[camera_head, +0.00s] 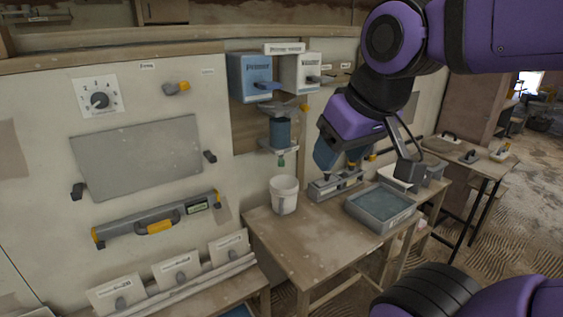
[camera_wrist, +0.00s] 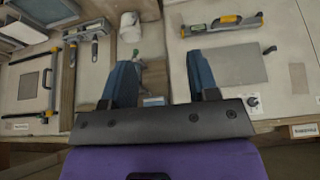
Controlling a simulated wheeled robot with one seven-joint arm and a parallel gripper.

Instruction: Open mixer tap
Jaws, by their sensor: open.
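A wall-mounted mixer shows in the head view as a blue cylinder (camera_head: 281,131) in a grey frame. A small green tap (camera_head: 281,160) hangs at its underside, above a white bucket (camera_head: 284,195). The frames do not show clearly whether the tap is open or shut. My gripper (camera_head: 340,163) is to the right of the mixer in the head view, apart from it. In the wrist view my gripper (camera_wrist: 160,80) has its two blue fingers spread, with nothing held. The green tap (camera_wrist: 136,55) shows there beyond the left finger, below the white bucket (camera_wrist: 130,26).
Blue (camera_head: 251,76) and white (camera_head: 300,73) dispensers sit above the mixer. A grey toolbox-like holder (camera_head: 335,187) and a blue-grey tray (camera_head: 381,207) stand on the wooden table (camera_head: 300,238). A spirit level (camera_head: 157,219) and a dial (camera_head: 98,98) are on the left wall.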

